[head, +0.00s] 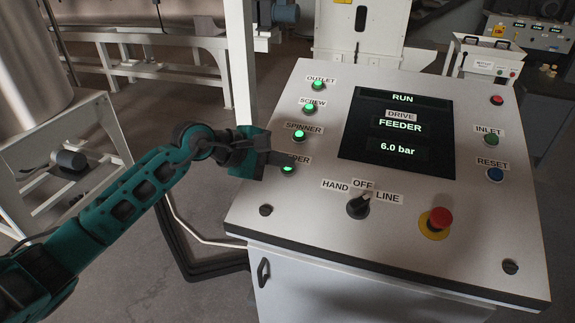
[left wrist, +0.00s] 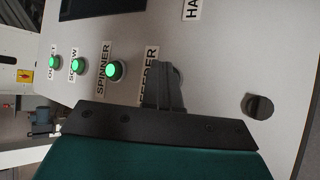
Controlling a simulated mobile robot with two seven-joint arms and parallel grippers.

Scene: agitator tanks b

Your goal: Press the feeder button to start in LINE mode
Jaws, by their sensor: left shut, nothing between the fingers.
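The display (head: 400,130) reads RUN, DRIVE FEEDER, 6.0 bar. My right gripper is out of view.
Green-lit outlet (head: 317,84), screw (head: 309,107) and spinner (head: 299,134) buttons sit above the feeder button. A white post (head: 240,60) stands behind the panel's left edge.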

